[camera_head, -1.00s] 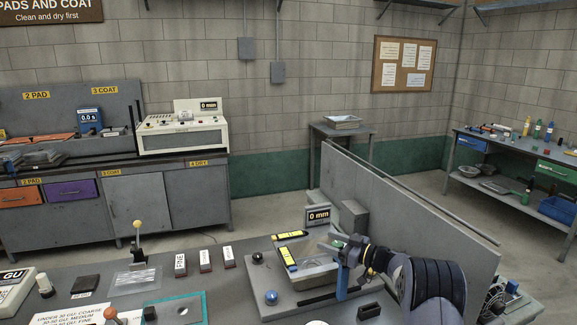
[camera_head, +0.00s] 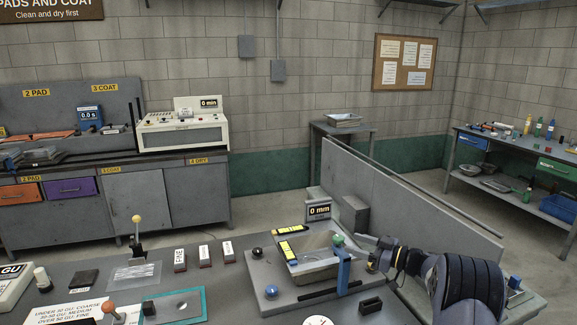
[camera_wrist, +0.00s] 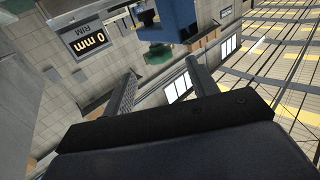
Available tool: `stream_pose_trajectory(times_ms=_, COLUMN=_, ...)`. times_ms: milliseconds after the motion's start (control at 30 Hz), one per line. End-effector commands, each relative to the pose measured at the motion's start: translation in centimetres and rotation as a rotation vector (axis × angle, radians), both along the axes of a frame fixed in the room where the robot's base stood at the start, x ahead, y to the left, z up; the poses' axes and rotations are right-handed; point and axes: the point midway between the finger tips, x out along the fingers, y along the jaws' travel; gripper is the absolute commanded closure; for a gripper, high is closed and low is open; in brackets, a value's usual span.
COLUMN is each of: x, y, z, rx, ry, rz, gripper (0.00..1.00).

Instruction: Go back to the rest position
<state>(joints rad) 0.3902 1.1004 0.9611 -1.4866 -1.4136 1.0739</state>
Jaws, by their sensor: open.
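My gripper (camera_head: 376,254) is at the right of the grey fixture (camera_head: 258,282) on the near bench. Its two fingers (camera_wrist: 160,78) stand apart in the wrist view, with nothing held between them. A blue post (camera_head: 343,272) with a green knob (camera_head: 338,240) stands just left of the gripper. The blue part (camera_wrist: 168,22) and green knob (camera_wrist: 157,54) also show beyond the fingertips in the wrist view.
A metal basin (camera_head: 318,268) sits on the fixture. A "0 mm" display (camera_head: 319,210) stands behind it, and also shows in the wrist view (camera_wrist: 88,42). A grey partition (camera_head: 410,195) runs behind the arm. A black block (camera_head: 371,305) lies near the front.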

Motion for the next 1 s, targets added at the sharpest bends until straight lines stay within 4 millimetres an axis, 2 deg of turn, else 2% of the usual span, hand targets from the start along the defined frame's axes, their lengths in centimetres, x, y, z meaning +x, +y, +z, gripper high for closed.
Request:
stream_pose_trajectory(times_ms=100, x=-1.4, y=-2.2, z=-0.2, rx=-0.001, ry=-0.001, rz=-0.003, gripper=0.45)
stream_pose_trajectory(times_ms=200, x=0.0, y=0.2, z=0.2, rx=0.001, ry=0.001, rz=0.006, gripper=0.45)
stream_pose_trajectory(times_ms=633, x=4.7, y=7.5, z=0.3, rx=0.001, ry=-0.001, rz=0.003, gripper=0.45)
stream_pose_trajectory(times_ms=1000, x=4.9, y=7.0, z=0.1, rx=0.001, ry=0.002, rz=-0.227, gripper=0.45)
